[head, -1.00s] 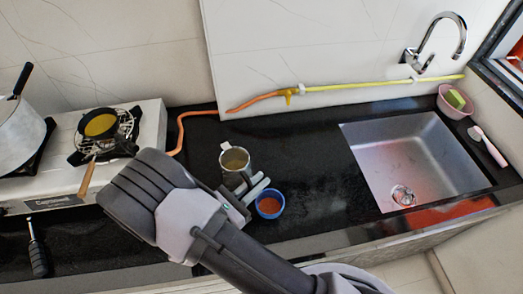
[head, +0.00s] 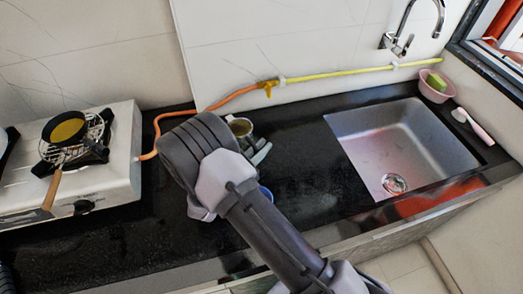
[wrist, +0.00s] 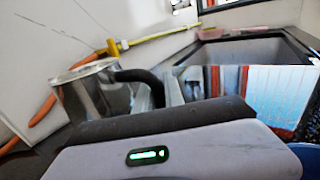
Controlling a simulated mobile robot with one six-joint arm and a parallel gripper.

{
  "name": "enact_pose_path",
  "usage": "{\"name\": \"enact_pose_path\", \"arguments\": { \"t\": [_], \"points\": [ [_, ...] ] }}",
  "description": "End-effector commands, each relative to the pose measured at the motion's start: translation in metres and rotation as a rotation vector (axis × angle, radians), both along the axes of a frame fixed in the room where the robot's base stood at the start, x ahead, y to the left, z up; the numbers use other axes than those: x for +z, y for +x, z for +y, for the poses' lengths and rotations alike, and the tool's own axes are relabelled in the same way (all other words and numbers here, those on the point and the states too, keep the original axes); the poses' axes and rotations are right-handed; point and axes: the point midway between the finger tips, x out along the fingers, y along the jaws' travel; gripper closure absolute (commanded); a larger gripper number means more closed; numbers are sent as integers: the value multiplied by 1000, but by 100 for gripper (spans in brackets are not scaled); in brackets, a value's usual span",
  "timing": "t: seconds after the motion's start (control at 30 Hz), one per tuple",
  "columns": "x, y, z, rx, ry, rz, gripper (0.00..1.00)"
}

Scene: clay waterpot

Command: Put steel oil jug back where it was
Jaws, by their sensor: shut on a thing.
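The steel oil jug (head: 240,126) is at the back of the black counter, close to the wall, with its open top facing up. It also shows at the left of the wrist view (wrist: 82,95), shiny and upright, with a black handle (wrist: 142,78). My gripper (head: 260,152) is shut on the handle, on the right side of the jug. Its fingers show in the wrist view (wrist: 160,92). My wrist hides the lower part of the jug, so I cannot tell whether its base touches the counter.
A stove with a small pan (head: 66,129) is at left. The sink (head: 400,145) is at right. An orange hose (head: 158,130) runs along the wall. Counter between jug and sink is clear.

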Motion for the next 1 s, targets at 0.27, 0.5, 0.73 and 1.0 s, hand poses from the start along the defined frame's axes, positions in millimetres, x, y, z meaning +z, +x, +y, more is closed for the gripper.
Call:
{"name": "enact_pose_path", "arguments": {
  "t": [0.27, 0.5, 0.73, 1.0],
  "points": [
    [-1, 0, 1, 1, 1, -1, 100],
    [-1, 0, 1, 1, 0, 1, 65],
    [2, 0, 1, 1, 0, 1, 65],
    [4, -33, 34, 6, 0, 3, 65]
  ]
}}
